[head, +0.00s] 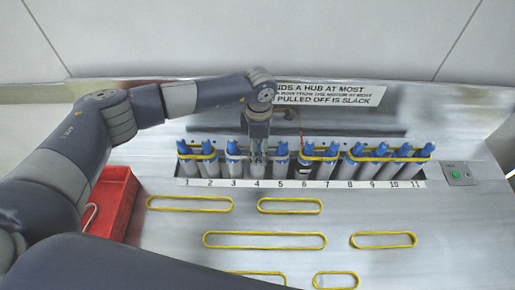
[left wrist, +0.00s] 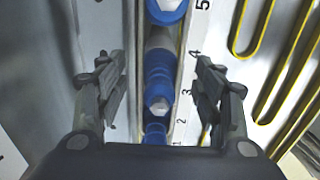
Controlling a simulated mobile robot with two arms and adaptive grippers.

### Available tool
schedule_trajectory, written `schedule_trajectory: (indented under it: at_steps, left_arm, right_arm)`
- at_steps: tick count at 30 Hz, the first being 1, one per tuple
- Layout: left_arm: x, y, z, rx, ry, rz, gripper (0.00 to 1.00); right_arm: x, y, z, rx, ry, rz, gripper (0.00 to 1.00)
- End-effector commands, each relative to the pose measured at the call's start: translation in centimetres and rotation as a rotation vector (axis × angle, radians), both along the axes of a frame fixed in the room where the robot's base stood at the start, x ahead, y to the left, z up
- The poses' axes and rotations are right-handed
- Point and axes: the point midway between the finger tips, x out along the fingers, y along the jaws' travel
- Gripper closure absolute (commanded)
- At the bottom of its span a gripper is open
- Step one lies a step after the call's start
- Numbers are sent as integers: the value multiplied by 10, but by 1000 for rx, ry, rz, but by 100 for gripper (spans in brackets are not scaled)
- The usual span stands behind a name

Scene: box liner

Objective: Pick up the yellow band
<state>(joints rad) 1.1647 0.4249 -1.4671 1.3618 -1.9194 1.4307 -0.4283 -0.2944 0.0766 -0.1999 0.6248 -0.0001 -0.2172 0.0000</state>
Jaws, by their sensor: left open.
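Several yellow bands lie flat on the metal bench, among them a left one (head: 190,210), a small middle one (head: 290,212), a long one (head: 265,248) and a right one (head: 383,248). Other yellow bands are looped around blue-topped posts in the numbered row, such as the band at 8 to 11 (head: 390,158). My left gripper (head: 258,155) is over the row near number 4. In the left wrist view its open fingers (left wrist: 160,90) straddle a blue post top (left wrist: 158,82), with nothing held. Loose bands show at right there (left wrist: 262,45). My right gripper is out of view.
A red bin (head: 112,205) stands at the left, partly behind my arm. A green button (head: 456,174) sits right of the row. A white sign (head: 335,94) is on the back panel. Bare bench lies between the loose bands.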

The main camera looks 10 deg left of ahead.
Motion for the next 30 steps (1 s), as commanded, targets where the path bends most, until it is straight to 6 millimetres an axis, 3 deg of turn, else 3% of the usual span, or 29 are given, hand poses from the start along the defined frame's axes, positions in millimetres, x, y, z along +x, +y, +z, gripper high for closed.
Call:
schedule_trajectory:
  at_steps: [6, 12, 23, 30]
  left_arm:
    - [0, 0, -1, 0, 0, 0, 38]
    - [0, 0, -1, 0, 0, 0, 82]
    - [1, 0, 1, -1, -2, 0, 82]
    - [2, 0, 36, -3, -7, 0, 82]
  right_arm:
    - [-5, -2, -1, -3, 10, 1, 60]
    - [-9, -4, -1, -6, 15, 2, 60]
    - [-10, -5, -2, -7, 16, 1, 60]
    - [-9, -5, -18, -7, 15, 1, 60]
